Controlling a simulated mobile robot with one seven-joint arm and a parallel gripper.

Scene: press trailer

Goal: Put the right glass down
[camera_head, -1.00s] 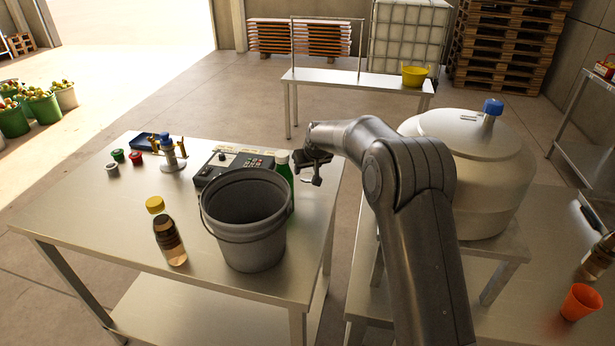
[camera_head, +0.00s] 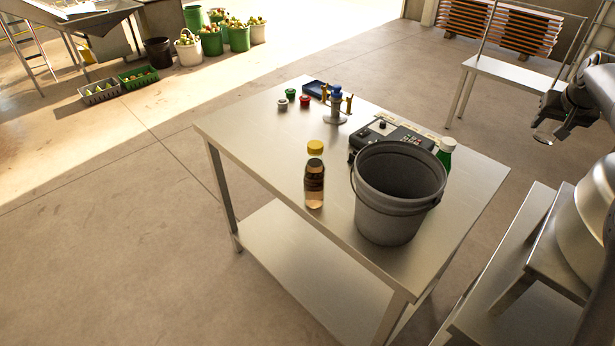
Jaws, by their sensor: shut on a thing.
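My gripper (camera_head: 556,122) is at the right edge of the view, in the air to the right of the steel table (camera_head: 270,150). It is shut on a small clear glass (camera_head: 543,138), which shows only as a faint rounded shape below the fingers. The fingers hide part of it, and its fill cannot be told. No other glass can be made out on the table.
On the table stand a grey bucket (camera_head: 390,215), a bottle with a yellow cap (camera_head: 314,180), a green bottle (camera_head: 446,152), a control box (camera_head: 385,135) and a blue-topped tap fitting (camera_head: 336,105). The table's left part is clear. A bench (camera_head: 510,75) stands behind.

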